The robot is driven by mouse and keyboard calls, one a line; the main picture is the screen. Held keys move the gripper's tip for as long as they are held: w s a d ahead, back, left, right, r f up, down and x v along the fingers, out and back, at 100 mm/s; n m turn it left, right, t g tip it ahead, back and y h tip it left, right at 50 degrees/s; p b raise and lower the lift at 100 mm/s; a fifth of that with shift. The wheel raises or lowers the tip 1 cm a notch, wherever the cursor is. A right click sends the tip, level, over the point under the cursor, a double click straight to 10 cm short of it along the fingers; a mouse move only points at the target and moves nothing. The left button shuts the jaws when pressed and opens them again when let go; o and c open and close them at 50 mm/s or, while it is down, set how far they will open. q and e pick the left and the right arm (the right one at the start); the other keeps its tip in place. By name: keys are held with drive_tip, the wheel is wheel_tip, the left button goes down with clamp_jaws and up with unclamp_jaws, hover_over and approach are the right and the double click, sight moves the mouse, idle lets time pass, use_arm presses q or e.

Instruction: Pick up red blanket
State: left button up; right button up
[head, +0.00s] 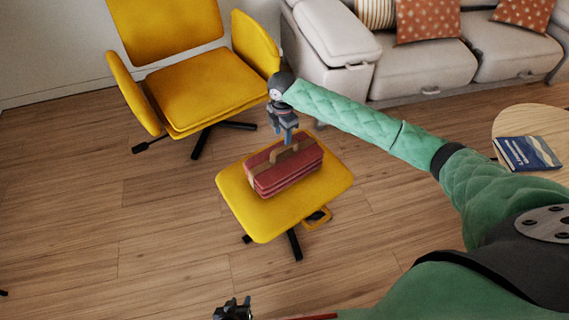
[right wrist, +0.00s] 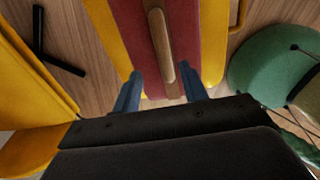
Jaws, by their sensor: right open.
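The red blanket (head: 292,171) is folded into a stack with a tan strap and handle (head: 284,151). It lies on the yellow footstool (head: 240,208). My right gripper (head: 286,138) points down just above the blanket, close to the handle; whether it touches cannot be told. In the right wrist view its two blue fingers (right wrist: 162,88) are spread apart, with the red blanket (right wrist: 202,50) and the handle (right wrist: 160,45) showing between and beyond them. Nothing is held between the fingers. My left gripper (head: 232,311) shows only partly at the bottom edge of the head view, away from the blanket; its jaws are unclear.
A yellow armchair (head: 195,85) stands behind and left of the footstool. A grey sofa (head: 420,68) with patterned cushions is at the back right. A round wooden table (head: 535,122) with a blue book (head: 528,153) is at the right. The wooden floor at the left is clear.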

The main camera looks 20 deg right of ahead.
sight(285, 147)
drive_tip(key=shift+s+d+f, duration=0.15)
drive_tip(key=shift+f, duration=1.65)
drive_tip(key=shift+s+d+f, duration=0.1)
drive_tip(key=shift+s+f, duration=0.05)
drive_tip(key=shift+f, duration=1.6)
clamp_jaws()
